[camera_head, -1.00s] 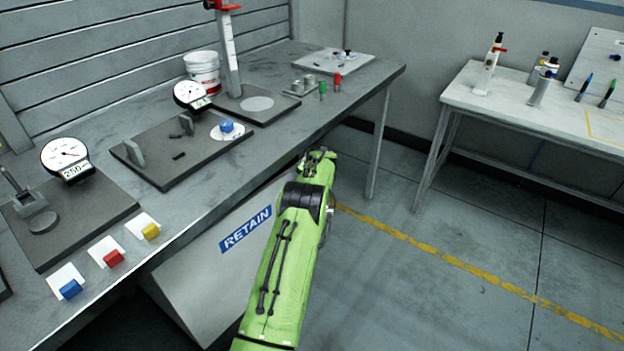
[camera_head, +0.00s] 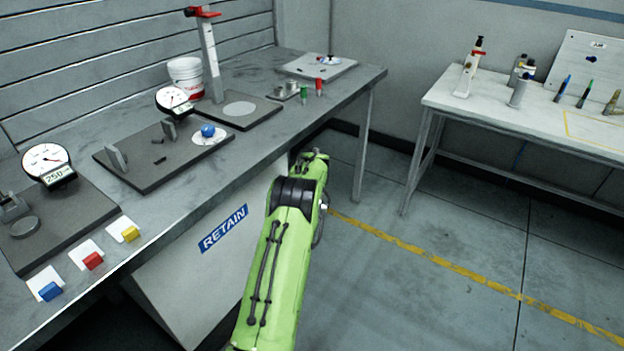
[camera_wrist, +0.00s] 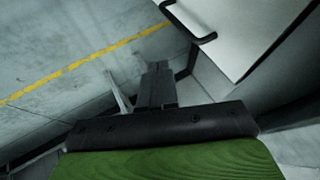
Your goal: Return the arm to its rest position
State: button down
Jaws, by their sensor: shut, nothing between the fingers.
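My green arm (camera_head: 272,280) reaches forward from the bottom of the head view, to the right of the workbench. Its far end is beside the bench's front edge, over the floor. In the wrist view my gripper (camera_wrist: 158,75) points out from the black mount, with its dark fingers together and nothing between them. The fingers are apart from the bench and from the white cabinet. In the head view the fingers are hidden behind the arm.
The grey bench (camera_head: 205,200) carries gauges, a blue ball (camera_head: 208,130) and coloured blocks. A RETAIN cabinet (camera_head: 224,228) stands under it, left of my arm. A white table (camera_head: 520,112) stands at the back right. The floor (camera_head: 440,230) between is clear.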

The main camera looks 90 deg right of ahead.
jog(key=p+v, duration=0.1)
jog(key=v, duration=0.6)
jog(key=shift+s+a+r+p, duration=0.2)
jog(key=shift+s+r+p, duration=0.05)
jog(key=shift+s+p, duration=0.1)
